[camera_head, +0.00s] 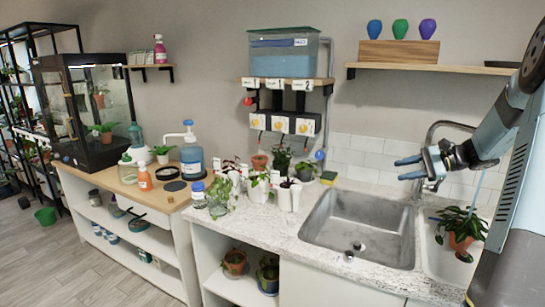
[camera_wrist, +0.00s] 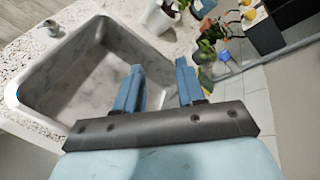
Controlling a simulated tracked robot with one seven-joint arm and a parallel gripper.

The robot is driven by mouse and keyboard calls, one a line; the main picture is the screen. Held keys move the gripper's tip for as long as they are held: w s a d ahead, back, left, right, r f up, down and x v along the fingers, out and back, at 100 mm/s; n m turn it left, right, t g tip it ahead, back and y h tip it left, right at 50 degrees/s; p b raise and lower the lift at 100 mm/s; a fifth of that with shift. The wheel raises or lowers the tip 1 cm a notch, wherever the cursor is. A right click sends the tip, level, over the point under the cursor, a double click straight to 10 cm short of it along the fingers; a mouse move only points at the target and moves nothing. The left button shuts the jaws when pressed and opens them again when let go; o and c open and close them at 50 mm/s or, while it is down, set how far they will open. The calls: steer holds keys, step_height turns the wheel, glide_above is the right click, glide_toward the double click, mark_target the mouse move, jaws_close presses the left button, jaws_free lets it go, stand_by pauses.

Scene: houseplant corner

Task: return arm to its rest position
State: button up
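My gripper (camera_head: 408,168) is raised above the right side of the sink, in front of the tap, at the right of the head view. Its two blue fingers are spread apart with nothing between them. In the wrist view my gripper (camera_wrist: 155,88) also shows open and empty, with the sink basin below and to the left. My arm reaches in from the right edge of the head view.
The steel sink (camera_head: 335,238) lies below my gripper. A potted plant (camera_head: 461,232) stands in the right basin, near my arm. Potted plants (camera_head: 288,190) crowd the counter left of the sink. A shelf with vases (camera_head: 400,28) hangs above.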

steer(key=s+a+r+n+g+h, duration=0.2)
steer(key=s+a+r+n+h, duration=0.1)
steer(key=s+a, duration=0.5)
steer(key=s+a+r+n+g+h, duration=0.1)
steer(key=s+a+r+n+h, duration=0.25)
steer(key=s+a, duration=0.4)
steer(key=s+a+n+t+h, duration=0.1)
steer(key=s+n+h, duration=0.2)
steer(key=s, duration=0.6)
steer(key=s+a+n+t+h, duration=0.1)
steer(key=s+n+t+h, duration=0.1)
steer(key=s, duration=0.6)
steer(key=shift+s+a+r+n+t+h, duration=0.2)
steer(key=shift+s+a+n+t+h, duration=0.2)
steer(key=shift+n, duration=0.25)
